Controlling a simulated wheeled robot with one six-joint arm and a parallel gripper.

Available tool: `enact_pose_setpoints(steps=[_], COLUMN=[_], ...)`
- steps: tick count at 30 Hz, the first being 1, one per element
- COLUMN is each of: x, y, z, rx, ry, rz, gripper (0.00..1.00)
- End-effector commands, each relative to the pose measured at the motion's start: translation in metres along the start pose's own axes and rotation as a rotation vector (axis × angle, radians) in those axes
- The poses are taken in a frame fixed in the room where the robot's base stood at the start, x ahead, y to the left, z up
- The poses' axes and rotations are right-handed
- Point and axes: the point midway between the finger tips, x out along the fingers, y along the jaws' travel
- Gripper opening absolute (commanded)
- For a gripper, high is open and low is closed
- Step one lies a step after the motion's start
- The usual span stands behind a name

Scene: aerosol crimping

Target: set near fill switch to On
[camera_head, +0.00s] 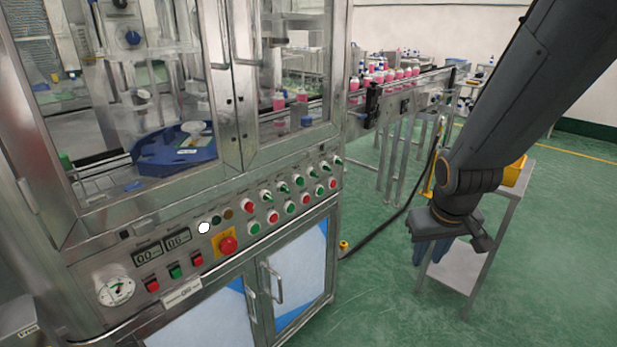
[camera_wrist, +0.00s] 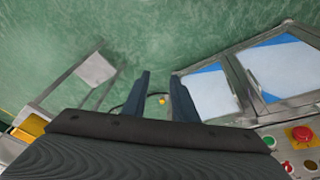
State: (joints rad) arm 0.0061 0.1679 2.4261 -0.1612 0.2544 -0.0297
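The control panel (camera_head: 195,250) runs along the front of the steel machine. Its upper row has several small switches with green levers, among them one nearer the left (camera_head: 266,197) and one at the far right (camera_head: 337,160). Their labels are too small to read, so I cannot tell which is the near fill switch or its setting. My gripper (camera_head: 432,252) hangs fingers down, right of the machine and well apart from the panel. In the wrist view its two blue fingers (camera_wrist: 162,92) are apart with nothing between them. The panel's switch row is mostly outside that view.
A red emergency stop (camera_head: 228,244) and several red and green buttons sit close to the switches. Cabinet doors with handles (camera_head: 274,282) are below. A small steel stand (camera_head: 462,268) is behind my gripper. A conveyor (camera_head: 410,90) carries pink bottles. Green floor is free before the cabinet's right side.

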Motion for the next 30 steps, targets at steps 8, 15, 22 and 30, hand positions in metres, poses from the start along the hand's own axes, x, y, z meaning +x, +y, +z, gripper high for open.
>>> enact_pose_setpoints(steps=[8,15,22,30], x=[0.060,0.081,0.081,0.076], y=[-0.008,-0.069,-0.122,-0.145], z=[-0.192,-0.287,-0.301,-0.298], rx=[-0.364,-0.641,-0.791,-0.835], ry=[0.514,0.964,1.297,1.435], rz=[0.006,-0.116,-0.278,-0.361], gripper=[0.26,0.26,0.26,0.26])
